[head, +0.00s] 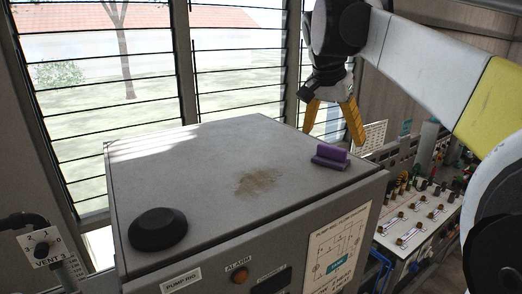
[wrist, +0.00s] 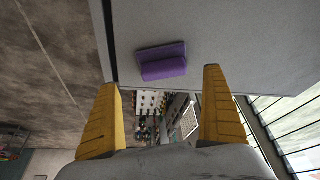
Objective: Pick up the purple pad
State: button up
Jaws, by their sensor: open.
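The purple pad (head: 330,158) lies on the grey cabinet top (head: 205,160) near its right edge in the head view. It has a flat base with a raised block on it. In the wrist view the pad (wrist: 162,61) is ahead of the fingertips, between their lines. My gripper (head: 332,130) has yellow fingers, spread open and pointing down, above and behind the pad. In the wrist view my gripper (wrist: 162,80) is empty, with one finger on each side. The fingers appear apart from the pad.
A black round knob-like object (head: 158,228) sits at the cabinet top's front left. A brown stain (head: 257,182) marks the middle, which is otherwise clear. Louvred windows (head: 110,85) stand behind. A switch panel (head: 415,215) is at the right, below the cabinet top.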

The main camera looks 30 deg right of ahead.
aim_at(332, 147)
jog(key=p+x, duration=0.1)
jog(key=x, duration=0.5)
jog(key=shift+w+p, duration=0.25)
jog(key=shift+p, duration=0.1)
jog(key=shift+w+d+f, duration=0.1)
jog(key=shift+w+f, duration=0.1)
jog(key=shift+w, duration=0.05)
jog(key=shift+s+r, duration=0.1)
jog(key=shift+s, duration=0.05)
jog(key=c, duration=1.1)
jog(key=shift+c, duration=0.9)
